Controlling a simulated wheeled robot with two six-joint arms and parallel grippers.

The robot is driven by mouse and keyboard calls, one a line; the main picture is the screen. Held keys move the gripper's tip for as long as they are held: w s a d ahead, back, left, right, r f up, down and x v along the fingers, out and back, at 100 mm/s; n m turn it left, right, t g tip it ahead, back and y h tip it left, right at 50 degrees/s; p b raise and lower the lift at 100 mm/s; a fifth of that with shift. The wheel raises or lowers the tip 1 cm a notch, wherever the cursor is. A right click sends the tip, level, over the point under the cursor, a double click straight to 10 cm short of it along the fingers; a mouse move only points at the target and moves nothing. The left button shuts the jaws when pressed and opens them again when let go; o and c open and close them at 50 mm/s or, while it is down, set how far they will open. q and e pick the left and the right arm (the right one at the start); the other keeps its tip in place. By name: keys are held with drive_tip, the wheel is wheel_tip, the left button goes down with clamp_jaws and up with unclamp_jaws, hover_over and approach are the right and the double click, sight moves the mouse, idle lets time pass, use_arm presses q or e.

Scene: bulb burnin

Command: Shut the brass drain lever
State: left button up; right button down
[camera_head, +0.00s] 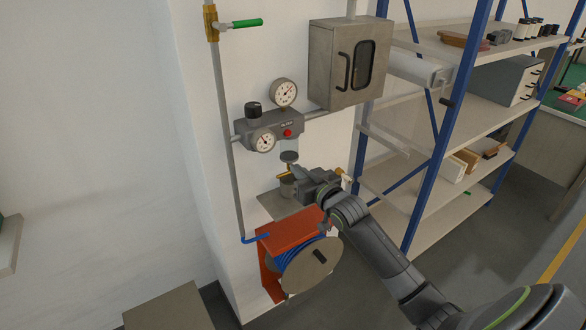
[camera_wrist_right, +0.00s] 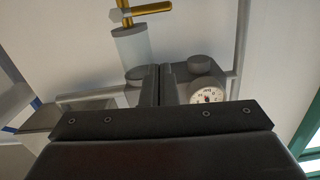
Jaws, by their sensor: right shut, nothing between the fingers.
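The brass drain lever (camera_wrist_right: 152,9) shows at the top of the right wrist view. It sticks out sideways from a brass stem below a pale cylindrical bowl (camera_wrist_right: 132,48). In the head view a small piece of brass (camera_head: 284,174) shows just left of my right gripper (camera_head: 297,182), which hides part of that area. My right gripper's fingers (camera_wrist_right: 160,72) are together and empty. In the wrist view they are apart from the lever in the picture; whether they touch anything is not clear. My left gripper is not in view.
A grey regulator block (camera_head: 270,129) with two gauges is on the wall above. An orange hose reel (camera_head: 284,236) hangs below a small wall shelf (camera_head: 268,203). A grey cabinet (camera_head: 335,72) and blue-framed shelving (camera_head: 420,180) stand to the right.

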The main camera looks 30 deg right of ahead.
drive_tip(key=s, duration=0.5)
drive_tip(key=shift+s+d+b, duration=0.15)
drive_tip(key=shift+s+b, duration=0.2)
drive_tip(key=shift+s, duration=0.05)
